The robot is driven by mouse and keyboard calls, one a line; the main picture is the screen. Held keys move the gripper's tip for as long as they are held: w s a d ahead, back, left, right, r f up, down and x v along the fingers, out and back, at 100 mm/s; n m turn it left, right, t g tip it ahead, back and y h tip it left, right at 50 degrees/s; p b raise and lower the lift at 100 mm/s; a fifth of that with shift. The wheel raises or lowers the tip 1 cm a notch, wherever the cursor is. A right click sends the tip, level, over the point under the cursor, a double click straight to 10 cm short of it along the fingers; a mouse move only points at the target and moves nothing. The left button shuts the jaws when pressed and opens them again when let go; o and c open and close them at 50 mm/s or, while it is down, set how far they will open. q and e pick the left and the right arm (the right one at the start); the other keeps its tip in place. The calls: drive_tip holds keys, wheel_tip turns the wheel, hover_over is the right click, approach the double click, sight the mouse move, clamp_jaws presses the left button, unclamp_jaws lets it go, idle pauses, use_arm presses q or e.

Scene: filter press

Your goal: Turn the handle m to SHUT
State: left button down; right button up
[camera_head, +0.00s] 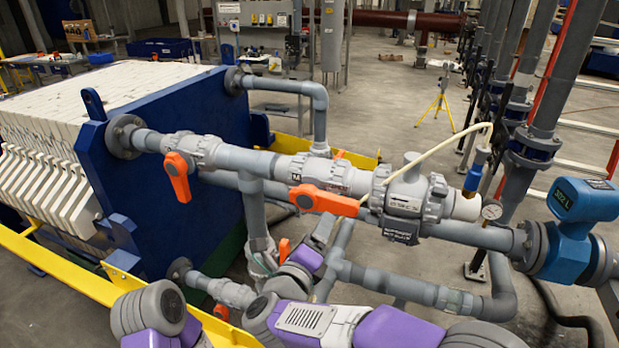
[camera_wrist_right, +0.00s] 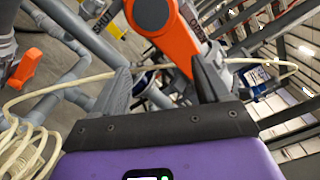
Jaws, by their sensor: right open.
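The handle m (camera_head: 324,201) is an orange lever on the grey valve marked M (camera_head: 322,175). It lies nearly along the pipe, pointing right in the head view. In the right wrist view the orange lever (camera_wrist_right: 172,38) fills the top middle, with a SHUT label on the left and an OPEN label on the right. My right gripper (camera_head: 322,230) is just below the lever. In the wrist view its two dark fingers (camera_wrist_right: 162,82) are apart, and the lever's lower end is close to the right finger. Contact cannot be told. My left gripper is out of view.
Another orange handle (camera_head: 178,177) hangs on the valve to the left. A cream hose (camera_head: 452,140) arches over the pipes to the right. A blue flow meter (camera_head: 583,200) stands at the far right. A yellow rail (camera_head: 60,268) runs along the front left.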

sight(331, 208)
drive_tip(key=w+d+n+p, duration=0.1)
drive_tip(key=w+n+p, duration=0.1)
drive_tip(key=p, duration=0.1)
drive_tip(key=w+d+r+n+p, duration=0.1)
drive_tip(key=w+n+p, duration=0.1)
drive_tip(key=p, duration=0.1)
drive_tip(key=w+d+r+n+p, duration=0.1)
drive_tip(key=w+p, duration=0.1)
drive_tip(key=p, duration=0.1)
drive_tip(key=shift+w+d+r+n+p, duration=0.15)
drive_tip(key=shift+r+n+p, duration=0.05)
drive_tip(key=shift+n+p, duration=0.2)
drive_tip(key=shift+w+r, duration=0.15)
drive_tip(key=shift+w, duration=0.05)
drive_tip(key=shift+c, duration=0.2)
